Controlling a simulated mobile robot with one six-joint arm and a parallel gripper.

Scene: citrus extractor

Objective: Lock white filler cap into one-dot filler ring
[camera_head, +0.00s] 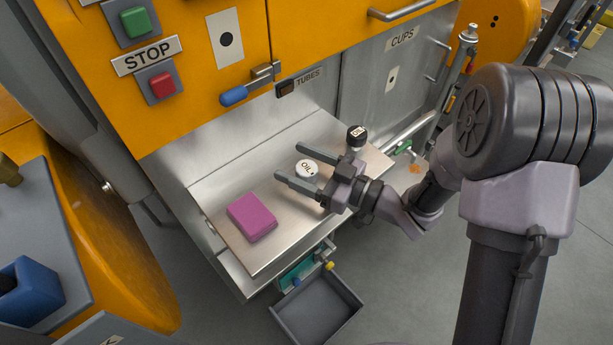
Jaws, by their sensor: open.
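The white filler cap (307,167), a small round cap marked "OIL", shows between the two fingers of my gripper (290,161). The gripper is open, one finger on each side of the cap. It reaches in from the right, over the metal shelf (212,190). I cannot tell whether the cap rests on the shelf or whether a finger touches it. A black-topped cap (356,134) with a white label stands just behind the gripper. I cannot make out a one-dot filler ring for certain.
A magenta block (251,217) lies on the shelf left of my gripper. A blue-handled lever (234,96) sticks out above the shelf. STOP and green buttons are on the orange panel (200,80). A grey open bin (318,308) stands below the shelf. The shelf's back left is clear.

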